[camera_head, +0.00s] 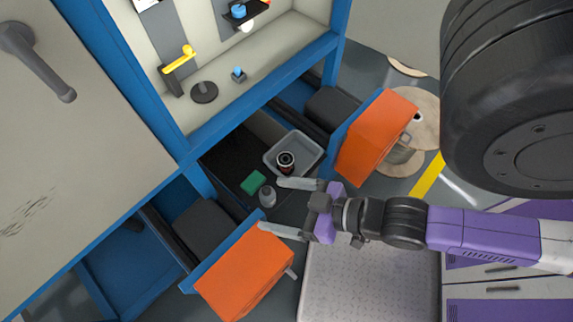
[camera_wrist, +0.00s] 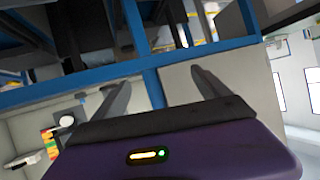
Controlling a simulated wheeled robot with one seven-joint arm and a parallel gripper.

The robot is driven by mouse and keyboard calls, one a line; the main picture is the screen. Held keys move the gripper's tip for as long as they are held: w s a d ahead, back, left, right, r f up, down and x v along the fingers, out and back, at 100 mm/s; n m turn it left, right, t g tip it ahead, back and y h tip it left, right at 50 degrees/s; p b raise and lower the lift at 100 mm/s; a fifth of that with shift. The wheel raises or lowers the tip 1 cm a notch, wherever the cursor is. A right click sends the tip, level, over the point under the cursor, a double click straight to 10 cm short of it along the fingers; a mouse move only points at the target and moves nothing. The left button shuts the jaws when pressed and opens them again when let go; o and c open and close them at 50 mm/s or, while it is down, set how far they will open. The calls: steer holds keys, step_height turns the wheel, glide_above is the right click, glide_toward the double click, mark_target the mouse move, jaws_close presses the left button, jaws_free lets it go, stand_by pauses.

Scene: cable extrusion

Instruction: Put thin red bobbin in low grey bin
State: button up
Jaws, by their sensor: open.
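A low grey bin (camera_head: 271,161) sits on the dark floor of the blue cabinet's lower space. A small round bobbin (camera_head: 286,160) is inside it, showing a dark centre, a pale ring and a hint of red; its exact colour and thickness are hard to tell. My gripper (camera_head: 271,205) is open, its two pale fingers spread and pointing left. The upper finger is just below the bin in the picture, apart from the bobbin as far as I can tell. The wrist view shows the open fingers (camera_wrist: 162,80) with nothing between them; neither bin nor bobbin is identifiable there.
Orange-fronted drawers (camera_head: 376,135) and (camera_head: 245,272) stick out on both sides of my gripper. A wooden cable reel (camera_head: 426,115) stands at right.

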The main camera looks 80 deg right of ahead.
step_height(320, 180, up, 9)
steer(key=s+a+n+t+y, duration=0.1)
steer(key=a+n+t, duration=0.1)
steer(key=shift+s+a+f, duration=0.15)
steer(key=shift+s, duration=0.2)
